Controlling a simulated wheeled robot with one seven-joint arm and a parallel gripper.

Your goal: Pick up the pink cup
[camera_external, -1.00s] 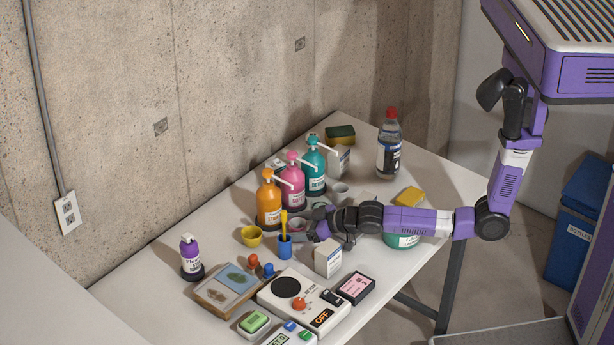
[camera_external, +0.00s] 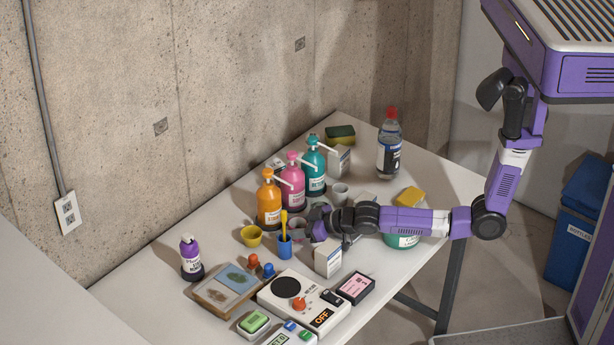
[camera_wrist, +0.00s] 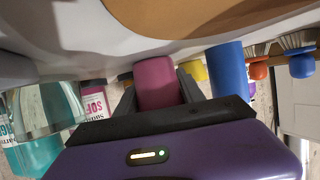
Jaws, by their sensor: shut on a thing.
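The pink cup (camera_wrist: 157,83) sits between the two fingers of my gripper (camera_wrist: 160,92) in the wrist view, and the fingers are shut on it. In the external view the pink cup (camera_external: 297,225) is mostly hidden by my gripper (camera_external: 308,231), just right of the blue holder. From these views I cannot tell whether the cup touches the table.
A blue holder with a yellow tool (camera_external: 285,244) and a yellow cup (camera_external: 251,237) stand close on the left. Three pump bottles, including the pink one (camera_external: 293,184), stand behind. A white box (camera_external: 328,261) is just in front. A grey cup (camera_external: 340,191) is behind.

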